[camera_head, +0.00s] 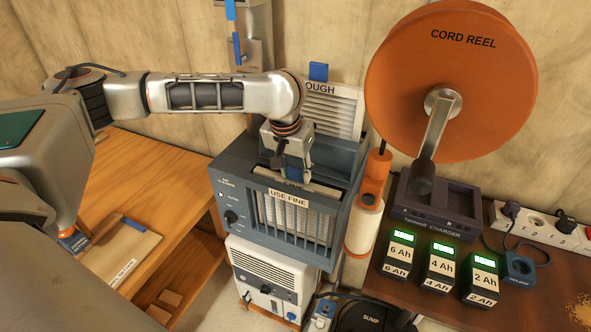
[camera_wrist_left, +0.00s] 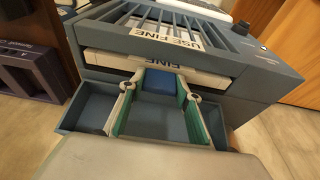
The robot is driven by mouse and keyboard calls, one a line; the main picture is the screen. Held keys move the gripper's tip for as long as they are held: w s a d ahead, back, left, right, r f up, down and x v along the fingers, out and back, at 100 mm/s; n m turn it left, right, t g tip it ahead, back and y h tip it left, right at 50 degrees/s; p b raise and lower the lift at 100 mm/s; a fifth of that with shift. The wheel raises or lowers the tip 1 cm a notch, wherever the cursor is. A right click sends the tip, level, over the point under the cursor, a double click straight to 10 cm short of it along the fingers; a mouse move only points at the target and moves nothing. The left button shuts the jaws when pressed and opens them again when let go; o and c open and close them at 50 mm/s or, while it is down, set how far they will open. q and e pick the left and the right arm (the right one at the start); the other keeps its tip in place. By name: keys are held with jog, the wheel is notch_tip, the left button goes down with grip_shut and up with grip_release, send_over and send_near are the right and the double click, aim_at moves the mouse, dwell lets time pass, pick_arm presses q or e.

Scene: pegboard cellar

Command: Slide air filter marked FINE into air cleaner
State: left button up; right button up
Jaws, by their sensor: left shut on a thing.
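The air cleaner (camera_head: 228,178) is a blue-grey box with a front grille and a USE FINE label. The filter marked FINE (camera_head: 322,188) has most of its body in the cleaner's top slot, with pale pleats behind the grille. Its white edge (camera_wrist_left: 208,78) and upside-down FINE lettering show at the slot mouth in the left wrist view. My left gripper (camera_head: 293,172) is shut on the filter's blue tab (camera_wrist_left: 160,84), with a green-padded finger on each side. The filter's depth in the slot is hard to tell. My right gripper is out of view.
A second filter (camera_head: 335,107), its label partly hidden and reading OUGH, stands behind the cleaner. An orange cord reel (camera_head: 450,85), a charger (camera_head: 460,210) and several batteries (camera_head: 437,267) are right. A wooden bench (camera_head: 150,175) is left. The cleaner stands on a white unit (camera_head: 265,275).

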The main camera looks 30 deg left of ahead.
pick_arm(q)
jog(key=shift+f, duration=0.45)
dwell(0.6)
jog(key=shift+f, duration=0.1)
dwell(0.5)
jog(key=o, duration=1.7)
jog(key=shift+c, duration=0.2)
jog(key=shift+r, duration=3)
jog(key=shift+s, duration=0.1)
